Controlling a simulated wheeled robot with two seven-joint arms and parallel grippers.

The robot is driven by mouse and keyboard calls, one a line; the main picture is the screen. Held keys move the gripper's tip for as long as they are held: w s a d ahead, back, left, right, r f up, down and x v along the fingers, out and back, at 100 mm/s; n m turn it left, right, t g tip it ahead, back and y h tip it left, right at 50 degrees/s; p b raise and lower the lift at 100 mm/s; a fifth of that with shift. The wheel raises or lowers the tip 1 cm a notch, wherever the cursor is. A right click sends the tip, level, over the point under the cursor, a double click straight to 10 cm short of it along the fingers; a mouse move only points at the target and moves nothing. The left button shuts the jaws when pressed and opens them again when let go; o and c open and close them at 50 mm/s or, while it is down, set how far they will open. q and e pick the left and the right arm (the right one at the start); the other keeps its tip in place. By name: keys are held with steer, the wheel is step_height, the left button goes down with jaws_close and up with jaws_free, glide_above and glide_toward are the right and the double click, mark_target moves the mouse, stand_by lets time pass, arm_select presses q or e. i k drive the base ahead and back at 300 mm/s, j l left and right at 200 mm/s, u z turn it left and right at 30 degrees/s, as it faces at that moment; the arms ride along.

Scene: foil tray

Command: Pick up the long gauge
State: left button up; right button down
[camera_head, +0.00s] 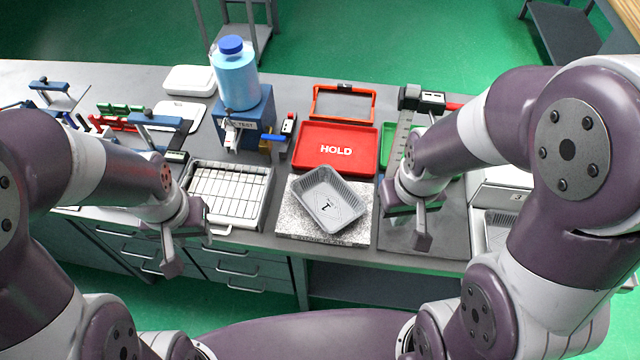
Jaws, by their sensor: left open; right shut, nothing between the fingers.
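The long gauge (404,128) looks like a large caliper with a grey beam and a dark head at its far end. It lies on the right part of the bench, pointing away from me, and its near end is hidden behind my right arm. My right gripper (422,238) is shut and empty, over the dark mat (400,240) on the near side of the gauge. My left gripper (192,250) is open and empty by the bench's front edge, far to the left of the gauge.
A foil tray (328,204) sits tilted on a speckled stone plate (290,222). Behind it are a red HOLD tray (309,158) and an orange-red frame (317,101). A wire-rack tray (267,184) and a blue bottle (236,80) on a test stand are further left.

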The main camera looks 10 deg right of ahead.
mark_target(287, 128)
steer(key=i+j, duration=0.15)
steer(key=j, duration=0.2)
steer(key=i+j+z, duration=0.1)
steer(key=j, duration=0.3)
steer(key=i+j, duration=0.2)
steer(key=j, duration=0.15)
steer(key=i+j+z, duration=0.1)
steer(key=j, duration=0.3)
steer(key=z, duration=2)
steer(key=j, duration=0.1)
